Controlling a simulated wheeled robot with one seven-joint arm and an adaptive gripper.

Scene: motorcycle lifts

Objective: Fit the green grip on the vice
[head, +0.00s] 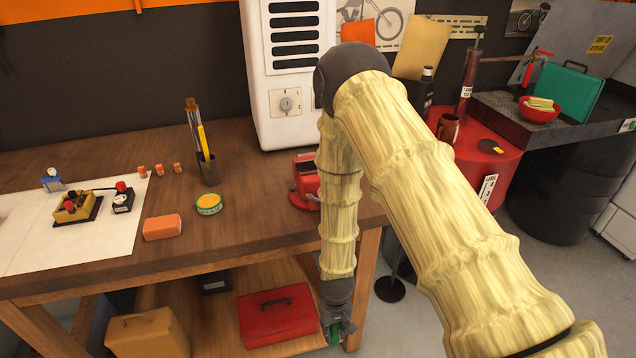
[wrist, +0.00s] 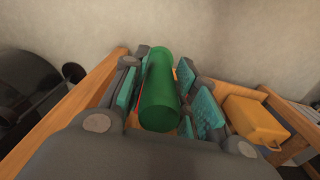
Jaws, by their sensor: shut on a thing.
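The green grip (wrist: 160,95) is a smooth green cylinder between the teal pads of my gripper (wrist: 160,85) in the wrist view. My gripper is shut on it. In the head view my gripper (head: 337,326) hangs low at the front of the workbench, beside the lower shelf, and only a bit of green shows there. The red vice (head: 306,183) sits on the bench top near its right end. My arm partly hides the vice, and it is above and behind my gripper.
The workbench (head: 258,215) holds a pencil cup (head: 208,170), a round tin (head: 208,204) and an orange block (head: 162,227). A red toolbox (head: 280,318) and a tan box (head: 148,335) are on the lower shelf. Floor right of the bench is partly clear.

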